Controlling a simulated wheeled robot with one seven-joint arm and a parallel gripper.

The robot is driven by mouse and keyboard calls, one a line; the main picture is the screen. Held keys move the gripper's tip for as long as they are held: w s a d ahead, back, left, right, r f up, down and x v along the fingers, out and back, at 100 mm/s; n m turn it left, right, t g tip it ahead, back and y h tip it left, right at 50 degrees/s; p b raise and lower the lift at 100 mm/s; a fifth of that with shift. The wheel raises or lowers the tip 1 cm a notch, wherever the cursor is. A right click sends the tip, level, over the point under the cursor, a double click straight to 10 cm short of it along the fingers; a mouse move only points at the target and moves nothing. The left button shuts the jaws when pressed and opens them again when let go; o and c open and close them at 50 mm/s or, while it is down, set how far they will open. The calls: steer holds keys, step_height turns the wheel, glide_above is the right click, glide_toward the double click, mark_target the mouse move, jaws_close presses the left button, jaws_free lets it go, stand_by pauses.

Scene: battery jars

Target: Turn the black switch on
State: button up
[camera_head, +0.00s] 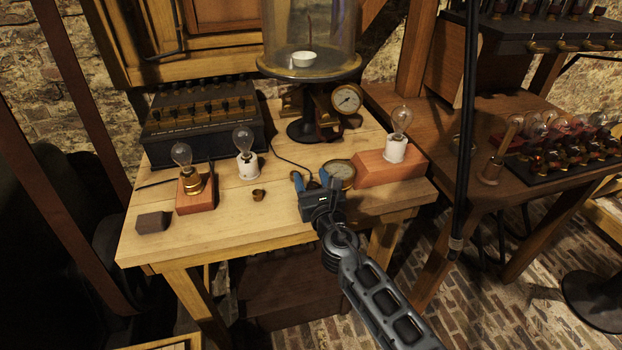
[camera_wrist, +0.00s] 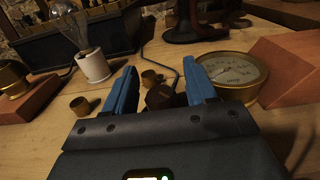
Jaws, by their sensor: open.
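A small dark round knob, which looks like the black switch (camera_wrist: 160,97), sits on the table between my gripper's two blue fingers in the wrist view. A thin dark cord runs near it towards the back. My gripper (camera_head: 311,178) is open and reaches over the front right part of the wooden table. Its fingers (camera_wrist: 160,70) stand on either side of the knob with gaps visible. I cannot tell whether they touch it or which position the switch is in. In the head view the knob is mostly hidden by the gripper.
A brass gauge (camera_head: 340,172) lies just right of my gripper, beside a reddish block with a bulb (camera_head: 386,168). Left are a bulb in a white socket (camera_head: 247,167), a small brass cup (camera_head: 258,195) and a bulb on a wooden block (camera_head: 195,198). A glass bell jar (camera_head: 310,35) stands behind.

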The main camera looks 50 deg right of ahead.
steer(key=shift+w, duration=0.15)
steer(key=shift+c, duration=0.3)
steer(key=c, duration=0.9)
